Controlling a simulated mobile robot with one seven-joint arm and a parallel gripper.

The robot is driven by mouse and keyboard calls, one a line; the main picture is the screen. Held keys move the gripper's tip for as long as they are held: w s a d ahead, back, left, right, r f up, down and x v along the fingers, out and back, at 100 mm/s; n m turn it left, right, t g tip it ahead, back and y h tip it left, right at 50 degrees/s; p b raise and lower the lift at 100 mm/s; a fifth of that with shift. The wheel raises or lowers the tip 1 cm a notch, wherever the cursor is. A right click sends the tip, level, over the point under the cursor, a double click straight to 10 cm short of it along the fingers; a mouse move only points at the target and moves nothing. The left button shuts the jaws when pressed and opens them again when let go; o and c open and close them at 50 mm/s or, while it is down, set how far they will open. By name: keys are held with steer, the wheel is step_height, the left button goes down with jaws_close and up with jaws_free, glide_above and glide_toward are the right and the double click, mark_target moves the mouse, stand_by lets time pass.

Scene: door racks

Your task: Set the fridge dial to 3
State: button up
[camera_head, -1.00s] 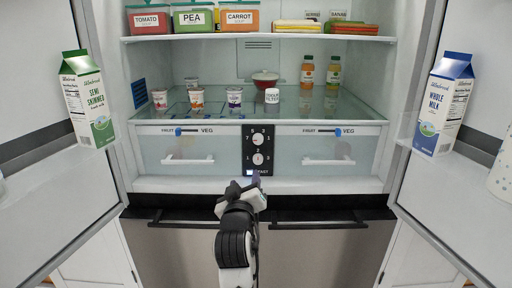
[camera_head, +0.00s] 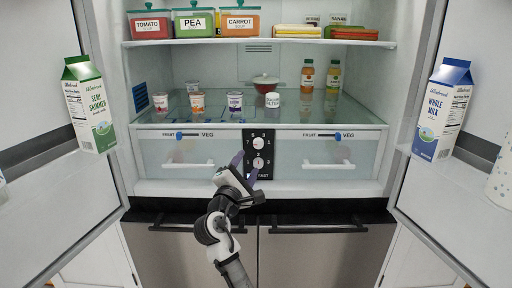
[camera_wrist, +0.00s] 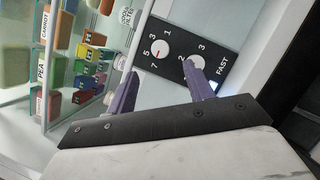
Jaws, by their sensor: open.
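The black control panel (camera_head: 249,150) sits between the two drawers. It carries an upper white dial (camera_head: 259,143) and a lower white dial (camera_head: 258,162). In the wrist view the upper dial (camera_wrist: 160,49) is ringed by 1, 3, 5 and 7; its small red mark lies on the side towards 5 and 7. The lower dial (camera_wrist: 198,62) has 2 and 3 beside it and is partly hidden by a finger. My gripper (camera_head: 245,166) is open and empty in front of the panel's lower left, its purple fingers spread. In the wrist view my gripper (camera_wrist: 160,70) spans below the upper dial.
Clear drawers with handles (camera_head: 189,165) (camera_head: 327,165) flank the panel. Yogurt pots (camera_head: 235,101) stand on the glass shelf above. Open doors hold milk cartons (camera_head: 89,104) (camera_head: 441,109) at both sides. A FAST label (camera_wrist: 222,64) lies beside the lower dial.

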mark_target(258, 145)
steer(key=p+x, duration=0.1)
steer(key=x, duration=0.7)
steer(key=shift+w+d+r, duration=0.1)
steer(key=shift+w+d, duration=0.05)
steer(key=shift+w, duration=0.15)
steer(key=c, duration=1)
steer(key=shift+o, duration=0.2)
